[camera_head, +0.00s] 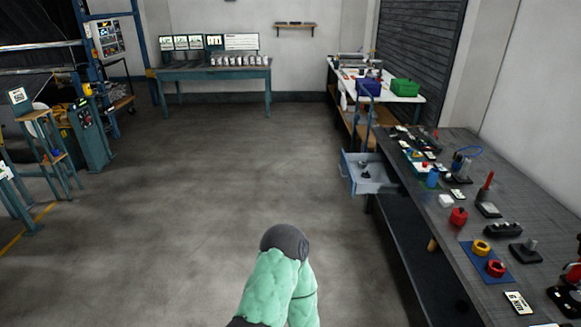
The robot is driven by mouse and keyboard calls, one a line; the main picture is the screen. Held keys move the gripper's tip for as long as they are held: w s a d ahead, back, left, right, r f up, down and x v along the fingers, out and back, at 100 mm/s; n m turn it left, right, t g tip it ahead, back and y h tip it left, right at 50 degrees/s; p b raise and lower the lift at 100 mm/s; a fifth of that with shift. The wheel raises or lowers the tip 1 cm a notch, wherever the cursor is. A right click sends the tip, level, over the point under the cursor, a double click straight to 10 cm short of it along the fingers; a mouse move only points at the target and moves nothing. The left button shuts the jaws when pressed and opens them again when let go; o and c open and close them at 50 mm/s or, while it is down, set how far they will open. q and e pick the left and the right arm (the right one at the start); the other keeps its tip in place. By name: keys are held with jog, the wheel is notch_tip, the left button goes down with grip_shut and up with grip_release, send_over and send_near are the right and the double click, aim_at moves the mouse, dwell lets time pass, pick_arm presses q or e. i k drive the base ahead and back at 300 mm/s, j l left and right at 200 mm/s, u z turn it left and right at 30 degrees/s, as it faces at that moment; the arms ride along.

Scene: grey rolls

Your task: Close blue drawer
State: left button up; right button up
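A pale blue drawer (351,181) stands open, sticking out to the left from the long workbench on the right. A small dark item (365,169) shows inside it. Neither of my grippers is in view. A green arm part of mine with a dark grey rounded end shows at the bottom middle, well short of the drawer in the picture; I cannot tell which arm it belongs to.
The dark workbench (465,225) on the right carries several small parts, including a red block (458,217) and a blue mat (476,250). A white table (400,97) stands beyond it. A teal table (215,73) is at the back. The grey floor (220,170) is clear.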

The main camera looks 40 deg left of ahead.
aim_at(384, 179)
jog(key=u, duration=0.85)
jog(key=i+z, duration=0.15)
jog(key=z, duration=0.35)
jog(key=i+j+z, duration=0.35)
jog(key=i+j, duration=0.2)
jog(key=i+j+z, duration=0.35)
jog(key=i+j, duration=0.25)
jog(key=j, duration=0.1)
